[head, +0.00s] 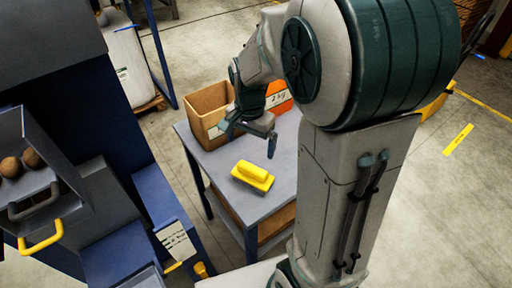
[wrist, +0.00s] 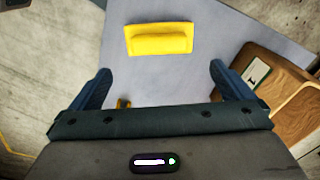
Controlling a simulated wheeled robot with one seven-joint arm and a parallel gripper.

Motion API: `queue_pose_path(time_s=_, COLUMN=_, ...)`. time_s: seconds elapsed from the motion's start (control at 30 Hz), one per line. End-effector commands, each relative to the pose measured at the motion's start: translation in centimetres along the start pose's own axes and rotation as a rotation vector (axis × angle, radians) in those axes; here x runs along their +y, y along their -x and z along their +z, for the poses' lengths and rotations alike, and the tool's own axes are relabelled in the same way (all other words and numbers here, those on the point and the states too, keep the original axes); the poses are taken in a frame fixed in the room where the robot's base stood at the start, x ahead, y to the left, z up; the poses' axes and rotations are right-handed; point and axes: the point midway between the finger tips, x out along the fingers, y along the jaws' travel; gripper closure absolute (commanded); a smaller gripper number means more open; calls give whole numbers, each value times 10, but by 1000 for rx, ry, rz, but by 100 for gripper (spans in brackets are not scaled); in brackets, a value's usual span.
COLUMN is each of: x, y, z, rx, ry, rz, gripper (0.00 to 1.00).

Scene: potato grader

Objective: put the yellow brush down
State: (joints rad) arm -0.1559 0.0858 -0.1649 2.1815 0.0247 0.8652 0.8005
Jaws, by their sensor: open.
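The yellow brush (head: 253,175) lies on the grey top of a small blue-framed table (head: 215,158), near its front edge. In the wrist view the brush (wrist: 160,39) lies flat beyond my fingertips, roughly centred between them and apart from both. My gripper (head: 250,137) is above the table, behind the brush in the head view. It is open and empty, with its two blue fingers (wrist: 160,82) spread wide in the wrist view.
An open cardboard box (head: 208,112) stands at the table's back left, with an orange-and-white item (head: 279,97) beside it. A blue machine with a tray of potatoes (head: 22,163) is at left. The tabletop around the brush is clear.

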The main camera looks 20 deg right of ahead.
Motion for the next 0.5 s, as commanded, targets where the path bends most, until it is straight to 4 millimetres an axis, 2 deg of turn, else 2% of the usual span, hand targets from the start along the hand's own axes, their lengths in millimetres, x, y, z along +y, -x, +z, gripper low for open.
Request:
queue_pose_path(time_s=0.3, x=51, y=52, z=46, rx=96, ry=409, rz=-98, gripper=0)
queue_pose_path(time_s=0.5, x=83, y=67, z=75, rx=185, ry=673, rz=-110, gripper=0)
